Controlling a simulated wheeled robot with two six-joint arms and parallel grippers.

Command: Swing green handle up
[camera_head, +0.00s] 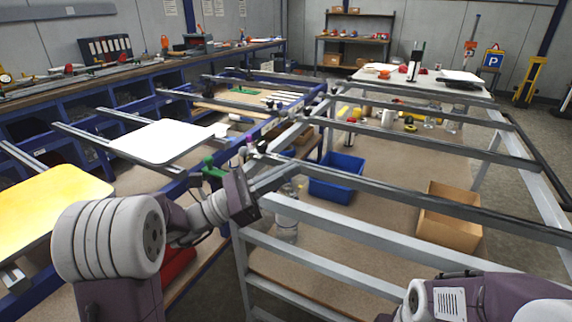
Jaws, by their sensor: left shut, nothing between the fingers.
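A small green handle (211,168) stands on the blue frame rail, just left of my left gripper's palm. Its lower part is partly hidden by my wrist. My left gripper (284,177) is shut and empty. Its fingers point right, past the handle, over the corner of the grey metal rack. I see no contact between fingers and handle. My right arm shows at the lower right, but its gripper is not in view.
The grey metal rack (350,243) has long bars across the middle and right. A blue bin (337,178) and a cardboard box (450,216) sit beneath. A white sign plate (162,141) and a yellow plate (45,205) lie at left.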

